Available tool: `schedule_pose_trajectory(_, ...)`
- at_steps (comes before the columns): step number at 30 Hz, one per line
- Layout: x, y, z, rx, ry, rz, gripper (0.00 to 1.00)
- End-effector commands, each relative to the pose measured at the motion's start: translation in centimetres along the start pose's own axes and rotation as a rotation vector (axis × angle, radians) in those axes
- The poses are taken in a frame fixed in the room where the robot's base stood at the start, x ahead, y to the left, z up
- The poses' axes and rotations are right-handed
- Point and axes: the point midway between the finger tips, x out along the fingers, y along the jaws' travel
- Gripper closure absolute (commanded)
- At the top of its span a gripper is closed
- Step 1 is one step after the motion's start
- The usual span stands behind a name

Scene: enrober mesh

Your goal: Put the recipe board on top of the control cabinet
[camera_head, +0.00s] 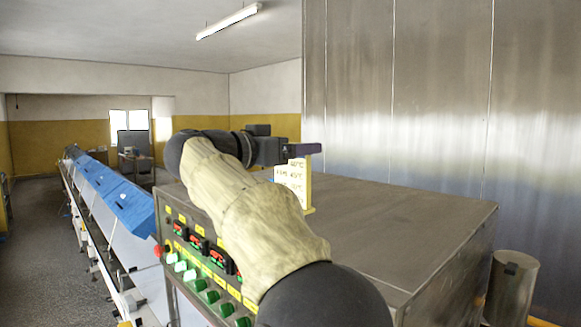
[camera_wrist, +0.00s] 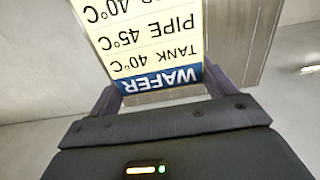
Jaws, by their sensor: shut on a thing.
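The recipe board (camera_head: 294,182) is a cream panel with printed temperatures, upright over the top of the control cabinet (camera_head: 400,215). In the wrist view the board (camera_wrist: 150,38) shows a blue "WAFER" band at the gripper and lines for tank and pipe, upside down. My gripper (camera_head: 304,149) is shut on the board's upper edge; its two fingers (camera_wrist: 160,90) sit on either side of the blue band in the wrist view. The board's lower end is at or just over the metal top; I cannot tell whether it touches. My arm hides part of the cabinet.
The cabinet front has green buttons (camera_head: 199,284) and red displays. A conveyor with blue covers (camera_head: 132,206) runs along the left. A tall steel wall (camera_head: 440,100) stands behind, and a metal cylinder (camera_head: 510,290) stands at right. The cabinet top right of the board is clear.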

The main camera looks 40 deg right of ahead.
Motion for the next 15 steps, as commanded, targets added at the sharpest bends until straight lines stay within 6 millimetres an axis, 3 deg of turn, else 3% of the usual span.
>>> schedule_pose_trajectory(5, 0.0, 0.0, 0.3, -0.001, 0.001, 0.001, 0.61)
schedule_pose_trajectory(15, 0.0, 0.0, 3.5, 0.0, 0.001, 0.0, 0.61)
